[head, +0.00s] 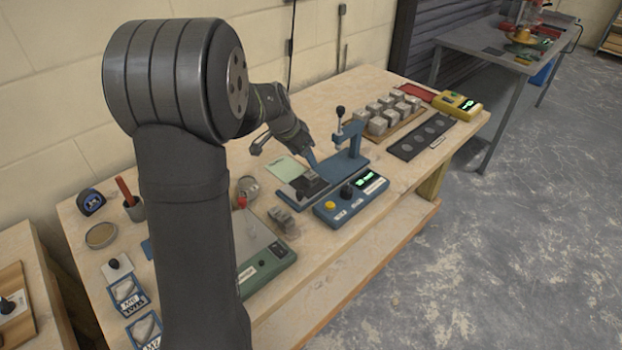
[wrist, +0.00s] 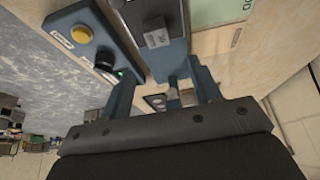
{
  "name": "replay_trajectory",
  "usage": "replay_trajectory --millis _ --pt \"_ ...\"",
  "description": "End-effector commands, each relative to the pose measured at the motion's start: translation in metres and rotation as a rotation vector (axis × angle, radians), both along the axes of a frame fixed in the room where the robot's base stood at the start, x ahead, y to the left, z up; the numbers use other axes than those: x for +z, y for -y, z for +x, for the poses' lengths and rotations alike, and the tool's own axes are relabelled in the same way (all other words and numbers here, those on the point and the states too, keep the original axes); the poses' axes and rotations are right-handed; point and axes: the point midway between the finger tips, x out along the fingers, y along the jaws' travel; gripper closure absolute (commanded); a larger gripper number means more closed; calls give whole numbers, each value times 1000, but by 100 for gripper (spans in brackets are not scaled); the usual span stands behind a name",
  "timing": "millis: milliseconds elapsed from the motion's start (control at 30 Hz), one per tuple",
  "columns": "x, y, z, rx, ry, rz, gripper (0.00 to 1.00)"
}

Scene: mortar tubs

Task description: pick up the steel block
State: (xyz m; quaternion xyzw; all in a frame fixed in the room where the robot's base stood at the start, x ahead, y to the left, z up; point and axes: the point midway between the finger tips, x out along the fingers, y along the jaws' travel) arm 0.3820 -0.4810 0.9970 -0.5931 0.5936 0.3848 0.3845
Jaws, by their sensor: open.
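A small grey block (head: 311,176), which looks like the steel block, sits on a dark plate (head: 290,190) in front of the blue press frame (head: 351,140). It also shows in the wrist view (wrist: 155,34), upper middle, beyond my fingers. My gripper (head: 309,157) is open, its blue fingers just above and behind the block in the head view. In the wrist view my gripper's two fingers (wrist: 163,78) are apart, and the block is not between them. The exact gap to the block cannot be told.
A blue control box (head: 351,198) stands in front of the plate. A green scale (head: 265,263) and loose grey blocks (head: 281,220) are to its left. A wooden tray (head: 398,125) of several cubes and a black strip with round recesses (head: 420,138) lie right of the press.

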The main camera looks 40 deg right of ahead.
Motion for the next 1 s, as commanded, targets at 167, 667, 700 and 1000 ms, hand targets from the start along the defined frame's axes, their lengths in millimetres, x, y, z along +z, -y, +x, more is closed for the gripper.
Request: replay_trajectory --millis 167,667,700,1000 --pt "-26 11 0 -1 -1 1 43" --pt "-73 20 -3 0 -1 1 43" --pt "-78 22 -3 0 -1 1 43" --pt "-84 26 -2 0 1 -1 43"
